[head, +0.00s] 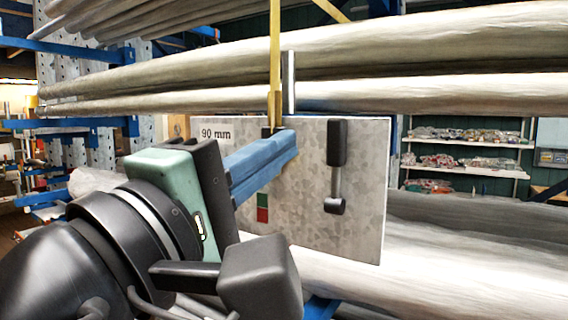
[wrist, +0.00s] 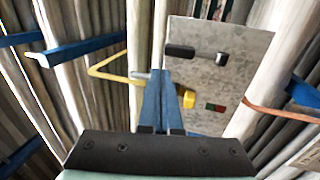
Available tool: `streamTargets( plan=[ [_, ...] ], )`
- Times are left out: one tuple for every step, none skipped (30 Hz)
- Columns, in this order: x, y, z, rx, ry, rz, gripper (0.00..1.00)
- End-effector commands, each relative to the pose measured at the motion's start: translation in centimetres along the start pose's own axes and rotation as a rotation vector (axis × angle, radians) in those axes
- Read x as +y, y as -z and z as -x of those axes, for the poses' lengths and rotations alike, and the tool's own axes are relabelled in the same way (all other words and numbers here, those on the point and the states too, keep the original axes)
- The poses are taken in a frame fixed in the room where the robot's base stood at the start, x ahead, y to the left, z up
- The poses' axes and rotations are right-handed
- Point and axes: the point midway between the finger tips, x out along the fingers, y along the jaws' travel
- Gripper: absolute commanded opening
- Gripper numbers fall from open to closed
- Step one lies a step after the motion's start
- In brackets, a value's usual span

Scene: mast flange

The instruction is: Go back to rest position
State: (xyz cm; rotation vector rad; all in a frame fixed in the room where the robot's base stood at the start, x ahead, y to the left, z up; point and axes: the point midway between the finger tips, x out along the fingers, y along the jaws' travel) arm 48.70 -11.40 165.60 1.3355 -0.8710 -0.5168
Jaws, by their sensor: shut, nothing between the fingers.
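My gripper (head: 292,140) has blue fingers and a green and black body. In the head view it reaches from the lower left to in front of a grey mottled panel (head: 310,230) marked "90 mm". In the wrist view my gripper (wrist: 158,75) has its fingers together, with nothing seen between them. The panel (wrist: 240,70) stands to the right of the fingertips there. A yellow bar (head: 275,60) runs down behind the fingertips in the head view; I cannot tell whether they touch it. A black handle (head: 337,145) with a rod and knob is on the panel.
Long wrapped rolls (head: 450,50) lie across the top, and more lie below and behind the panel. Blue rack arms (head: 80,125) stick out at the left. A shelf with bagged goods (head: 465,135) stands at the back right.

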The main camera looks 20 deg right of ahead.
Motion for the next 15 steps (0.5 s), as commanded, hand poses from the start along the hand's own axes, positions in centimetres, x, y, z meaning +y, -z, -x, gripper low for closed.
streamTargets(
  plan=[
    [0.0, 0.0, 1.0, 0.003, -0.003, -0.005, 0.0],
    [0.2, 0.1, 1.4, 0.003, -0.003, -0.004, 0.0],
    [0.3, 0.1, 1.9, 0.003, -0.002, -0.003, 0.0],
    [0.5, 0.0, 2.2, 0.002, -0.003, -0.003, 0.0],
    [0.6, 0.0, 2.4, 0.001, -0.003, -0.003, 0.0],
    [0.7, 0.0, 2.6, 0.001, -0.002, -0.003, 0.0],
    [0.7, 0.0, 2.8, 0.001, -0.001, -0.002, 0.0],
    [0.7, 0.0, 2.9, 0.003, -0.001, -0.004, 0.0],
    [0.6, 0.2, 3.0, 0.018, -0.006, -0.025, 0.0],
    [0.5, 0.5, 3.0, 0.033, -0.012, -0.048, 0.0],
    [0.4, 0.8, 3.0, 0.056, -0.018, -0.081, 0.0],
    [0.2, 1.4, 3.0, 0.096, -0.03, -0.141, 0.0],
    [0.1, 1.9, 3.0, 0.133, -0.04, -0.198, 0.0],
    [-0.1, 2.4, 3.0, 0.176, -0.048, -0.265, 0.0],
    [-0.3, 3.2, 3.2, 0.242, -0.057, -0.368, 0.0]
  ],
)
